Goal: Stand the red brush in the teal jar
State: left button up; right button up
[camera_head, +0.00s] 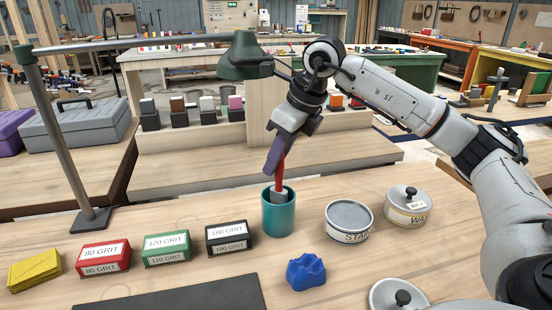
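The teal jar (278,217) stands upright on the wooden bench near the middle of the head view. The red brush (279,181) is held nearly upright over the jar, and its pale grey lower end is at the jar's mouth. The jar's front wall hides anything lower. My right gripper (273,163) comes down from above right, with its purple fingers closed around the brush's red handle just above the jar. My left gripper is not in view.
Red, green and black grit boxes (167,248) and a yellow pad (34,270) lie left of the jar. Two labelled round tins (348,222) stand right. A blue lump (306,272) and dark mat (190,297) lie in front. A lamp (240,58) arches behind.

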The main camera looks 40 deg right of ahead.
jog(key=o, duration=0.4)
jog(key=shift+r, duration=0.1)
jog(key=p+v, duration=0.1)
jog(key=v, duration=0.9)
jog(key=shift+s, duration=0.1)
dwell(0.6)
